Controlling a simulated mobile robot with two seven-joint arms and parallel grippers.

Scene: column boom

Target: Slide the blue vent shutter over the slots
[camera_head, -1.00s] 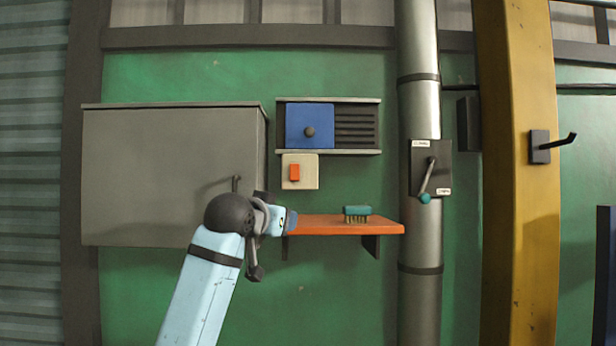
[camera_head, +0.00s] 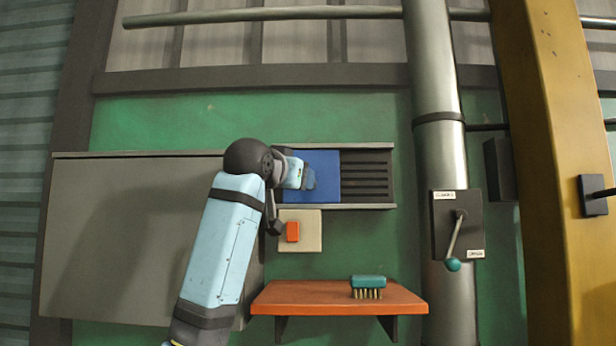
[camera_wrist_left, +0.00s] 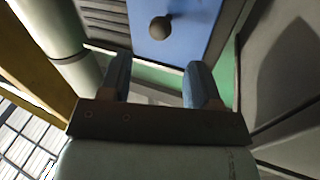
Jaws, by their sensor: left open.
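The blue vent shutter (camera_head: 326,176) sits at the left end of its grey rail frame (camera_head: 364,206). The dark slots (camera_head: 366,175) to its right are uncovered. My left gripper (camera_head: 309,179) is in front of the shutter's left part and hides its knob in the head view. In the left wrist view the round dark knob (camera_wrist_left: 160,28) stands out from the blue shutter (camera_wrist_left: 190,12). My open left fingers (camera_wrist_left: 160,82) point towards it, with the knob beyond the tips and between their lines, apparently untouched. My right gripper is not in view.
An orange switch (camera_head: 292,232) on a cream plate is just below the shutter. A grey cabinet (camera_head: 120,240) stands left. An orange shelf (camera_head: 330,296) holds a teal brush (camera_head: 368,284). A pipe (camera_head: 437,150) with a lever box (camera_head: 457,222) stands right.

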